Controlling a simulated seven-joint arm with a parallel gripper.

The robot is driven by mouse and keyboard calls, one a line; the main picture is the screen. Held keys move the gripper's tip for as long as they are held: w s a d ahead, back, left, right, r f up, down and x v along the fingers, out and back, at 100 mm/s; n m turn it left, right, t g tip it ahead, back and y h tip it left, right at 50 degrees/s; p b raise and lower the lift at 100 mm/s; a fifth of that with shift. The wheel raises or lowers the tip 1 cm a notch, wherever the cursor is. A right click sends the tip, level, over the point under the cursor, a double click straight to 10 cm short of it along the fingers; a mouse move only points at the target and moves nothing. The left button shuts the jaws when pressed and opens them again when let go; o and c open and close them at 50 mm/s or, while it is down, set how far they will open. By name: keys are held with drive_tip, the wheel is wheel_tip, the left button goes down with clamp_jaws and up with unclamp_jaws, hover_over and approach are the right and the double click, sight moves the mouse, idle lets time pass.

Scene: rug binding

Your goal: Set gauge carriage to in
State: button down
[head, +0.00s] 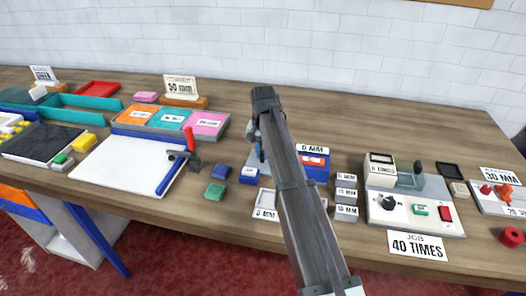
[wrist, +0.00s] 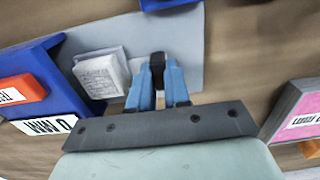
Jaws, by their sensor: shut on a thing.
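In the wrist view my gripper (wrist: 158,72) has its two blue fingers closed around a small dark upright knob (wrist: 158,59). The knob stands over a flat grey plate (wrist: 212,45); I take it to be the gauge carriage's handle, but its base is hidden by the fingers. A pale grey block (wrist: 102,74) with faint lettering sits on the plate to the left, apart from the fingers. A blue piece (wrist: 165,4) shows at the plate's far edge. In the head view my arm covers most of the gauge; only a bit of my gripper (head: 260,150) shows.
In the wrist view a blue holder (wrist: 55,72) with an orange block and a "0 MM" label stands close on the left. A grey tray with a pink card (wrist: 303,122) is on the right. In the head view a counter box (head: 412,212) stands right of my arm.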

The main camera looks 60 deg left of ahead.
drive_tip(key=w+d, duration=0.5)
idle(0.4)
drive_tip(key=c, duration=1.1)
unclamp_jaws()
